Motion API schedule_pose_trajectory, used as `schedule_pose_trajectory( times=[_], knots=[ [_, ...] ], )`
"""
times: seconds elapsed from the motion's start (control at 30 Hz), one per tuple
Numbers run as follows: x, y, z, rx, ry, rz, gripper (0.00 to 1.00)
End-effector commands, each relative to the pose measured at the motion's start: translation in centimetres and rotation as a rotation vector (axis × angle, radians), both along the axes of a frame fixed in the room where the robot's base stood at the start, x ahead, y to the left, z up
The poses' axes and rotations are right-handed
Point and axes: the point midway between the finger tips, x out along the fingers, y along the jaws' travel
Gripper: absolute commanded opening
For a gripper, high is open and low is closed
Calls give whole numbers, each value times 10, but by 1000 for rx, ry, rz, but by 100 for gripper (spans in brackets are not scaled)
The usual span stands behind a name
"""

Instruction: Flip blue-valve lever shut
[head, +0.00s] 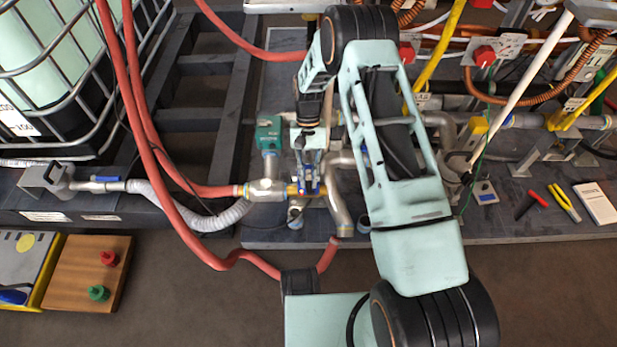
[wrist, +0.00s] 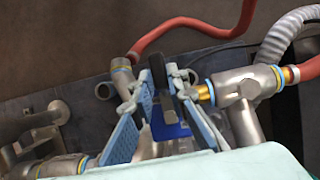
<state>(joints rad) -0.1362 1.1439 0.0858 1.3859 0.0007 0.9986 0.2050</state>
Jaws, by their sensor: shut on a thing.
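My gripper (head: 308,188) reaches down over the pipework in the middle of the head view. In the wrist view the two pale blue finger pads of my gripper (wrist: 158,88) close in from both sides on a narrow part. A deep blue piece, which looks like the blue-valve lever (wrist: 170,128), lies between the pads. A dark upright piece shows between the fingertips. In the head view my fingers largely cover the lever, so its exact angle is hard to tell. A metal pipe tee with a brass fitting (wrist: 235,88) is close beside the right finger.
A teal pump box (head: 268,135) stands just left of my gripper. Red hoses (head: 195,205) loop past on the left. A caged tank (head: 55,75) fills the upper left. Tools (head: 563,203) lie on the right.

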Motion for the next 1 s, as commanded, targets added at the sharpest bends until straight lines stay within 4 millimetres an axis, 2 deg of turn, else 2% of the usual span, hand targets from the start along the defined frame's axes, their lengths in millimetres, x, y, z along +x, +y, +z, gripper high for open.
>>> schedule_pose_trajectory(
  times=[0.03,0.2,0.67,0.87,1.0],
  knots=[
    [1,-2,0,-2,-2,3,16],
    [1,-2,0,-2,-2,2,32],
    [0,0,0,0,0,-27,32],
    [1,8,0,0,1,-222,32],
    [2,16,1,1,2,-450,32]
  ],
)
